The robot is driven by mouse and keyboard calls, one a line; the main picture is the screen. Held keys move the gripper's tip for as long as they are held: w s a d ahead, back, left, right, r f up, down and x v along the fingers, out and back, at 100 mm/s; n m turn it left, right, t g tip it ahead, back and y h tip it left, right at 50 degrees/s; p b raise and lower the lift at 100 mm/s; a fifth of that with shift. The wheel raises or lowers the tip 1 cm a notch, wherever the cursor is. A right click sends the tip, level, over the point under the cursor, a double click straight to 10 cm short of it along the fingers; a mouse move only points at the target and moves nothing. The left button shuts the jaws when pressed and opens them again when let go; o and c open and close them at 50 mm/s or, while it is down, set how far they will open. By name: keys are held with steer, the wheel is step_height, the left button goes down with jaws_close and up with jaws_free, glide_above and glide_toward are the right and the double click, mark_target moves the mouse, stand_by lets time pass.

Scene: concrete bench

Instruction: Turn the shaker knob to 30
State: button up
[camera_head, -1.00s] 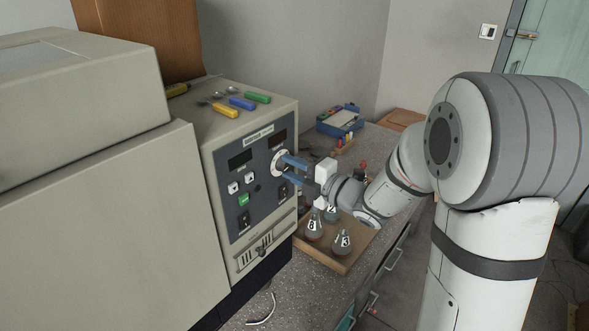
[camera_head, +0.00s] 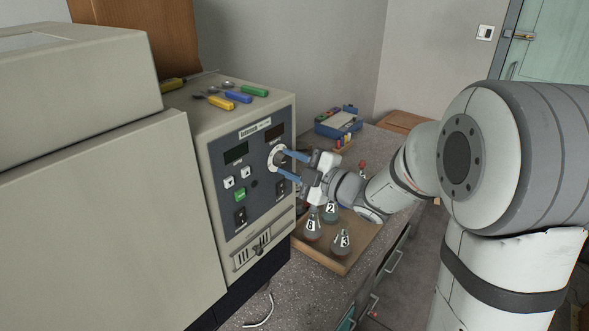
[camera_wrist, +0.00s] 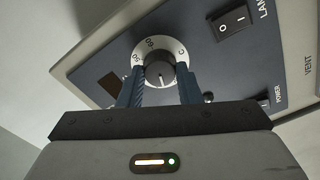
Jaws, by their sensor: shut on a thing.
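The knob (camera_wrist: 159,73) is a dark round one in a white numbered dial ring (camera_wrist: 149,48) on the instrument's dark front panel. In the head view the dial ring (camera_head: 276,158) shows at the panel's right side. My gripper (camera_head: 281,163) reaches it from the right. In the wrist view the two blue fingers of my gripper (camera_wrist: 160,82) stand on either side of the knob and are shut on it. A pale line shows on the knob's face. Only some dial marks are in sight, tilted, and the value it points to cannot be read.
The panel also has buttons, dark displays and a rocker switch (camera_wrist: 233,21). Several coloured-handled tools (camera_head: 238,96) lie on top of the instrument. Numbered flasks (camera_head: 341,243) stand in a wooden tray (camera_head: 335,264) below my wrist. A blue box (camera_head: 338,122) stands behind.

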steer(key=shift+a+m, duration=0.1)
steer(key=shift+m, duration=2)
steer(key=o, duration=1)
steer(key=shift+s+d, duration=0.1)
steer(key=shift+d, duration=0.1)
steer(key=b+v, duration=0.2)
steer(key=v, duration=0.5)
steer(key=shift+s+d, duration=0.1)
steer(key=shift+s, duration=0.05)
